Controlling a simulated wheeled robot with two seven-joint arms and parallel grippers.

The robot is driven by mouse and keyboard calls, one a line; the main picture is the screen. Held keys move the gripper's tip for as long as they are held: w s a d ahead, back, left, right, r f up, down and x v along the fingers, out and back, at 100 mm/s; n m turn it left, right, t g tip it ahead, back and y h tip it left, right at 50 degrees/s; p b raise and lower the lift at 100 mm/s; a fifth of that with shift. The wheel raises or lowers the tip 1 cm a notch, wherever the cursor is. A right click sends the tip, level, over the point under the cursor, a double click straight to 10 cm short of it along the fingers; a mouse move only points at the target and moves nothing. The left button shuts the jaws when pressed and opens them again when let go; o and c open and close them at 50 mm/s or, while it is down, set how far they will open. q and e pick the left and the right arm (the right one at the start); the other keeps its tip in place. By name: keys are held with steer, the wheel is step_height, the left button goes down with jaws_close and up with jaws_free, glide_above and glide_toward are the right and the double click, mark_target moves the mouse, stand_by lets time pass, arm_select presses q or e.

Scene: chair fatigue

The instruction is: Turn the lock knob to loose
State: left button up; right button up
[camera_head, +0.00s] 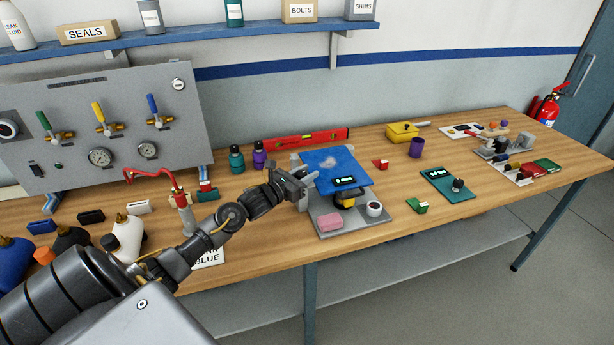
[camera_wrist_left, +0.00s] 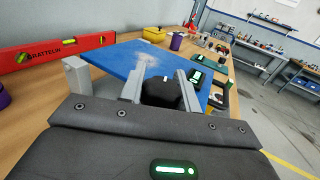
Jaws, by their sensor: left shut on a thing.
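A small rig with a blue plate (camera_head: 345,170) on a grey base (camera_head: 330,224) stands on the bench. The plate has a pale worn patch and a small dark display. My left gripper (camera_head: 305,181) is at the left side of the rig. In the left wrist view a black knob (camera_wrist_left: 162,92) sits between the two grey fingers (camera_wrist_left: 160,88), which are shut on it beside the blue plate (camera_wrist_left: 140,62). The knob is hidden behind my gripper in the head view, and I cannot read its setting. My right gripper is not in view.
A red level (camera_head: 305,139) lies behind. Teal and purple bottles (camera_head: 259,155) stand behind my arm. A teal scale-like device (camera_head: 448,186) is to the right.

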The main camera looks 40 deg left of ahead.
arm_select(q)
steer(key=n+y, duration=0.2)
steer(key=y, duration=0.2)
steer(key=shift+a+n, duration=0.15)
steer(key=shift+n, duration=0.25)
steer(key=n+y, duration=0.1)
steer(key=y, duration=0.2)
steer(key=shift+a+n, duration=0.1)
steer(key=shift+n, duration=0.3)
steer(key=n+g+y+p, duration=0.1)
steer(key=n+y+p, duration=0.1)
steer(key=y, duration=0.1)
steer(key=n+g+y+p, duration=0.2)
steer(key=p, duration=0.1)
steer(key=a+n+g+y+p, duration=0.1)
steer(key=n+g+y+p, duration=0.1)
steer(key=y+p, duration=0.1)
steer(key=shift+s+r+y, duration=0.2)
steer(key=shift+r+y, duration=0.1)
steer(key=shift+s+f+n+g+y+p, duration=0.15)
steer(key=shift+n+g+y+p, duration=0.3)
steer(key=shift+n+g+y, duration=0.45)
steer(key=shift+s+a+f+n+g+y, duration=0.15)
steer(key=shift+n+g+y, duration=0.35)
steer(key=shift+g, duration=0.4)
steer(key=shift+s+a+r+n+g+y, duration=0.1)
steer(key=shift+n+g+y, duration=0.2)
steer(key=shift+n+g, duration=0.5)
steer(key=shift+g, duration=0.3)
